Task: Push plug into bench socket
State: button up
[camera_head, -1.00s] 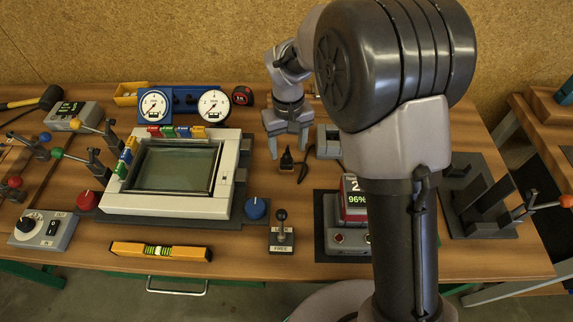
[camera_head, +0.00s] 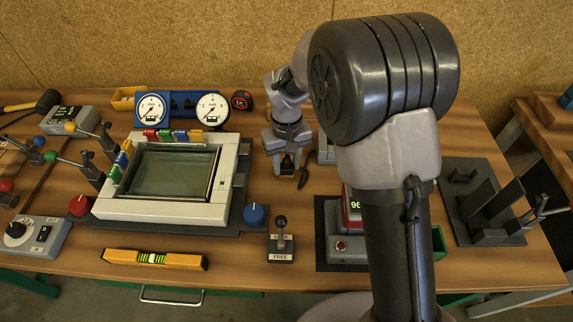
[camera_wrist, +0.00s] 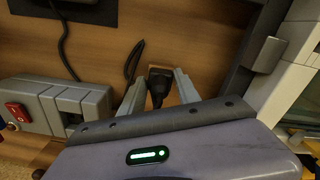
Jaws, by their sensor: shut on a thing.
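A short black cord end (camera_wrist: 133,60) lies beside the plug. The grey bench socket box (camera_wrist: 60,103) with a red switch and a dark opening is left of my gripper in the wrist view. In the head view the socket box (camera_head: 325,150) is just right of it, partly hidden by my arm.
A framed glass panel unit (camera_head: 165,208) stands close left of my gripper. A black cable (camera_wrist: 60,45) runs across the bench in the wrist view.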

aim_at(286, 160)
notch_tip(286, 160, up, 10)
jog(key=p, duration=0.4)
jog(key=shift+r+p, duration=0.25)
jog(key=shift+p, duration=0.1)
notch_tip(286, 160, up, 4)
jog(key=p, duration=0.4)
jog(key=shift+r, duration=0.25)
jog(key=w+d+f+p, duration=0.2)
jog(key=w+d, duration=0.6)
jog(key=d, duration=0.5)
jog(key=shift+d+f+p, duration=0.15)
jog(key=shift+f+p, duration=0.2)
jog(key=shift+f, duration=0.5)
jog(key=shift+r, duration=0.1)
